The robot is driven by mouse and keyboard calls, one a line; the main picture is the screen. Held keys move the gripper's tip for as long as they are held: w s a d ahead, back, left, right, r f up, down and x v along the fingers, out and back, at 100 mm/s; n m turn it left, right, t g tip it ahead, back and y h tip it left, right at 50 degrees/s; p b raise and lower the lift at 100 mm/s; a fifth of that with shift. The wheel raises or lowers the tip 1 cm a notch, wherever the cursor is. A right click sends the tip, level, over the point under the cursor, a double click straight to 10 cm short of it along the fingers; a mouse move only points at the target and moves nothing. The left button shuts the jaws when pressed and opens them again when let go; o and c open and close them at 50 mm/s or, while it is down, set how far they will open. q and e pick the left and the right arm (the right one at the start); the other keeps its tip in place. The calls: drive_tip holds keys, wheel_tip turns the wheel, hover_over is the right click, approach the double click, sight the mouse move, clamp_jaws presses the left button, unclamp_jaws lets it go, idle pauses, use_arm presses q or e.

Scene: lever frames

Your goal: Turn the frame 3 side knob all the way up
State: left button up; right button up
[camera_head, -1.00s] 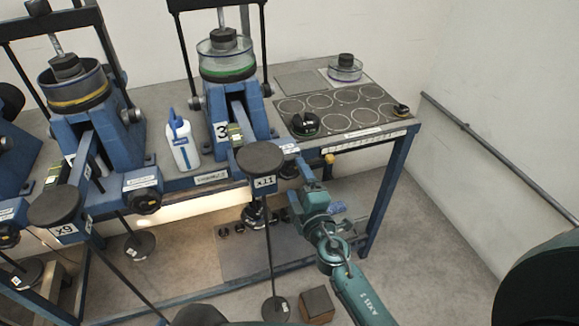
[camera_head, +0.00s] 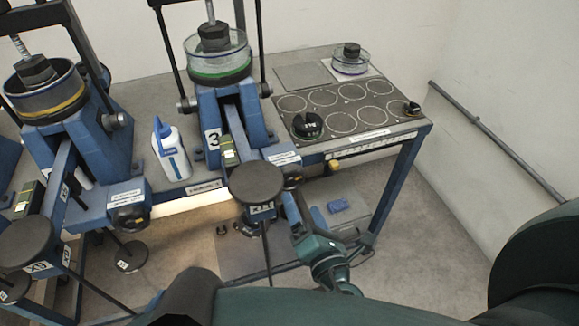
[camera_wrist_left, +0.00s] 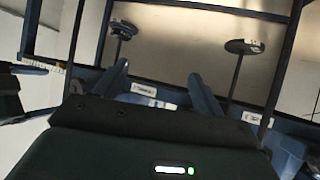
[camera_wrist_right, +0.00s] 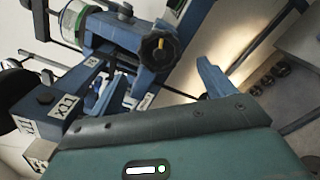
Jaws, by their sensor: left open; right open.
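The frame 3 side knob (camera_head: 292,175) is a dark round knob on the right end of the blue front block of frame 3 (camera_head: 213,138). In the right wrist view the knob (camera_wrist_right: 158,47) shows a yellow pointer mark and lies ahead, between the lines of the two fingers. My right gripper (camera_head: 288,200) is just in front of and below the knob, partly hidden; its fingers stand apart in the right wrist view (camera_wrist_right: 160,80). I cannot tell if they touch the knob. My left gripper (camera_wrist_left: 158,75) is open and empty, seen only in its wrist view.
A white bottle (camera_head: 171,152) stands left of frame 3. Another frame with its own knob (camera_head: 131,215) is further left. A dark panel with circles (camera_head: 350,105) lies right.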

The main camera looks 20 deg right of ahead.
sight(291, 182)
drive_tip(key=w+p, duration=0.1)
drive_tip(key=w, duration=0.8)
drive_tip(key=shift+a, duration=0.2)
drive_tip(key=shift+c, duration=0.2)
drive_tip(key=shift+s, duration=0.1)
drive_tip(key=c, duration=1.2)
drive_tip(key=shift+o, duration=0.2)
drive_tip(key=o, duration=0.9)
drive_tip(key=shift+m, duration=0.4)
drive_tip(key=o, duration=0.3)
drive_tip(key=shift+w, duration=0.2)
drive_tip(key=shift+s, duration=0.1)
drive_tip(key=shift+s+d+b, duration=0.1)
drive_tip(key=shift+s+b, duration=0.25)
drive_tip(key=shift+s, duration=2.6)
